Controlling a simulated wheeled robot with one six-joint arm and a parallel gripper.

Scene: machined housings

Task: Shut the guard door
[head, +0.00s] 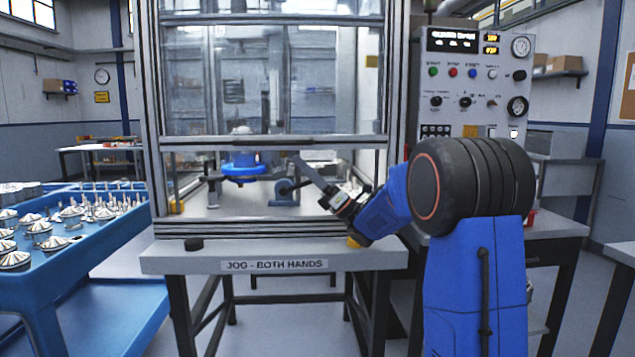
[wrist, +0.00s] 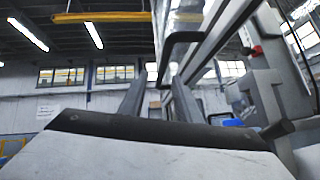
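The guard door (head: 335,85) is a clear framed panel on the front of the machine enclosure. It stands raised, its bottom rail (head: 220,140) about halfway up, with an open gap below. Through the gap I see a blue round fixture (head: 243,168). My gripper (head: 302,172) is in front of the gap, below the rail. In the wrist view its two fingers (wrist: 160,88) stand apart, with nothing seen gripped. A black bracket-shaped handle (wrist: 182,38) shows just beyond the fingertips there; whether they touch it I cannot tell.
The bench (head: 195,260) below the door carries a "JOG - BOTH HANDS" label, a black button (head: 194,244) and a yellow one. A control panel (head: 470,85) stands right of the enclosure. A blue cart (head: 75,270) with metal parts stands at left.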

